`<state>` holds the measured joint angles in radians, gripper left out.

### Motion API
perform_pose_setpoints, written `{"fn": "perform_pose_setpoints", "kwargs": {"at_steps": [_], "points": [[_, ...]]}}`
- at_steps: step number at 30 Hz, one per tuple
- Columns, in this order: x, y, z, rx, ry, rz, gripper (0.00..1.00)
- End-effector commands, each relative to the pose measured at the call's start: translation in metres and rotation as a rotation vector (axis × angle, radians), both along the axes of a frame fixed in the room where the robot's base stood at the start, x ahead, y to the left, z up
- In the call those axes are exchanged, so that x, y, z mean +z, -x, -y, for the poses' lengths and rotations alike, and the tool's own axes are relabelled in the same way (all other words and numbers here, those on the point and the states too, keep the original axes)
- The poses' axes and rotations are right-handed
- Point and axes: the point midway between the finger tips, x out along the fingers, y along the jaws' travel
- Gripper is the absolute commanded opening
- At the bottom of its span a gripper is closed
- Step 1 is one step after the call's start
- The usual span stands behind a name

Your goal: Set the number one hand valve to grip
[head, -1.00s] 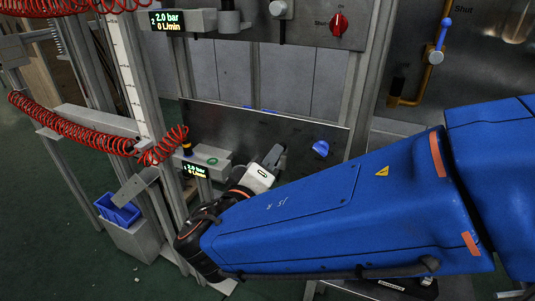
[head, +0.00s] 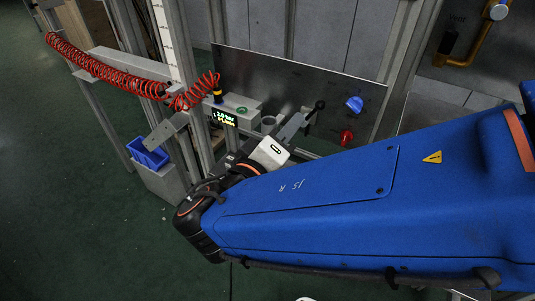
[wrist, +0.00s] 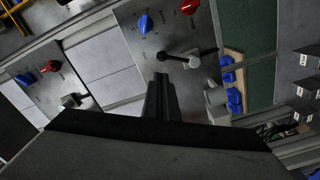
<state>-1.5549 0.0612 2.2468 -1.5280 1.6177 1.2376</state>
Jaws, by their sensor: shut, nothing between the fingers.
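The hand valve (wrist: 193,62) on the lower panel has a grey hub and a black lever, lying roughly sideways in the wrist view. In the head view its black handle (head: 319,105) shows just past my fingers. My gripper (wrist: 161,80) is shut and empty, with its fingertips close to the valve. In the head view my gripper (head: 298,122) is in front of the panel. Whether it touches the lever I cannot tell. The position labels are too small to read. A lit display (head: 225,117) reading 2.0 bar is left of the panel.
The steel panel (head: 250,75) also carries a blue knob (head: 354,103) and a red knob (head: 346,136), right of the valve. A second panel (wrist: 45,85) shows left in the wrist view. A red coiled hose (head: 110,75) and blue bin (head: 148,155) are left.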

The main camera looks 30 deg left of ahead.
Motion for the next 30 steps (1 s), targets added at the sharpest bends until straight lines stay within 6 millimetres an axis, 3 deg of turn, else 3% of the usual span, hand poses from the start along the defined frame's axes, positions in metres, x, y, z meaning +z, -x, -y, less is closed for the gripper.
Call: {"fn": "perform_pose_setpoints", "kwargs": {"at_steps": [18,30], "points": [[-0.001,0.091,-0.008,0.003,0.000,-0.001,0.00],[0.000,0.105,-0.008,0.000,0.000,0.000,0.00]]}}
